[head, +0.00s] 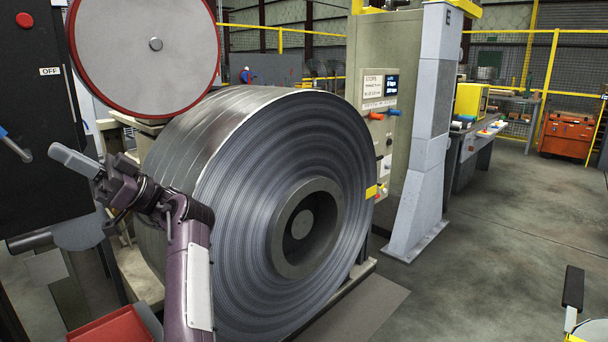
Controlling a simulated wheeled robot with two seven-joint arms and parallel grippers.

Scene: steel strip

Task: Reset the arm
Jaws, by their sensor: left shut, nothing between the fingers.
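My left arm, with purple links, rises from the bottom of the head view in front of a large steel coil (250,220). My left gripper (72,159) is at the upper left end of the dark wrist. It points up and to the left, away from the coil's face. Its fingers are shut with nothing between them. The gripper is in front of the dark cabinet's right edge, and the forearm hides part of the coil's lower left. My right gripper is not in view.
A red-rimmed grey disc (145,55) stands above the coil. A dark cabinet (35,110) with an OFF label is close at left. A red tray (115,328) lies below the arm. A control column (385,125) stands behind the coil. Open concrete floor (500,240) lies to the right.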

